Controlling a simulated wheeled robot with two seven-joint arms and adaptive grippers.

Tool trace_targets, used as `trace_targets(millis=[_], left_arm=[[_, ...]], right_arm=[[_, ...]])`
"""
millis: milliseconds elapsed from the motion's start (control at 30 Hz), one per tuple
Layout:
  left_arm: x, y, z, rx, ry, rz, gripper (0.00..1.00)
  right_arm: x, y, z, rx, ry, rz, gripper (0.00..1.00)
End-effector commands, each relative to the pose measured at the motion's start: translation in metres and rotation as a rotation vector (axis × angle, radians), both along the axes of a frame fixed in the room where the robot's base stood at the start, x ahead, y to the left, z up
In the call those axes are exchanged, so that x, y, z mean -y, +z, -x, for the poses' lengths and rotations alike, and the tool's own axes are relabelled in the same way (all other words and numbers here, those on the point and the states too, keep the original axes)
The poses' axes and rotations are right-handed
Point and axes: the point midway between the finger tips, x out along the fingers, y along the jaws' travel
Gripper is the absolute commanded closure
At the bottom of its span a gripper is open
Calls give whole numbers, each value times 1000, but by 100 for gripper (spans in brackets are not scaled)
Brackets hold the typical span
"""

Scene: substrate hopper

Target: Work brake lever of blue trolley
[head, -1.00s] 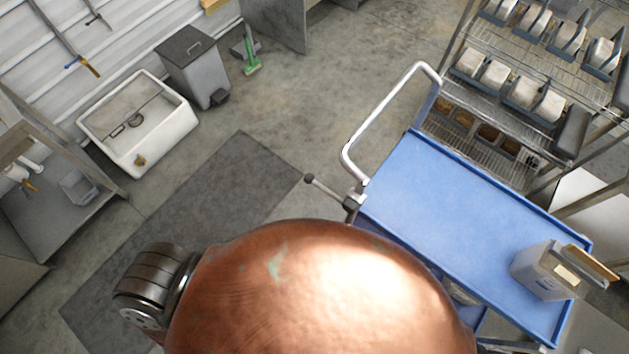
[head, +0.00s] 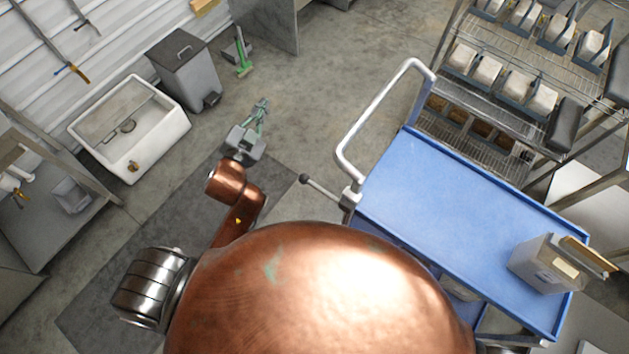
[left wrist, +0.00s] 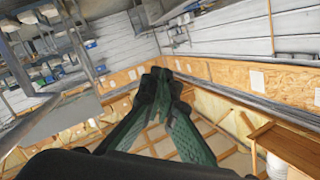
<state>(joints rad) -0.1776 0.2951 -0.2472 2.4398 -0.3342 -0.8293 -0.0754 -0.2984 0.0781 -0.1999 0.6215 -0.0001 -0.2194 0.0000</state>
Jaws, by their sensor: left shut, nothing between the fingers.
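My right gripper is not in view.
A lidded container (head: 545,264) sits on the trolley's right end. A wire rack (head: 520,75) with several bins stands behind the trolley. A white sink (head: 128,128) and a grey pedal bin (head: 183,68) stand at the left. Floor between gripper and handle is clear.

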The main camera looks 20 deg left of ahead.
Motion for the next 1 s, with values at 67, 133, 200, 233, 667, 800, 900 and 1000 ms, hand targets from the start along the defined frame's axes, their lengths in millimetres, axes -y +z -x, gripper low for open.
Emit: trace_targets(millis=[67,133,200,233,667,800,900,1000], left_arm=[[40,88,-16,251,-110,-109,100],[82,161,-11,480,-211,-217,100],[130,227,12,714,-320,-334,100],[152,251,27,817,-371,-388,100],[356,224,295,2058,-1183,-1358,100],[337,131,297,-2091,1413,1657,100],[301,84,269,-1709,1346,1586,100],[258,62,231,-1385,1301,1529,100]], right_arm=[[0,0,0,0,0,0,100],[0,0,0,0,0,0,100],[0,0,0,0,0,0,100],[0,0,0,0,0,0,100],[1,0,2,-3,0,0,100],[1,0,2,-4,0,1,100],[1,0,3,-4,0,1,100],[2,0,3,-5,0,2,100]])
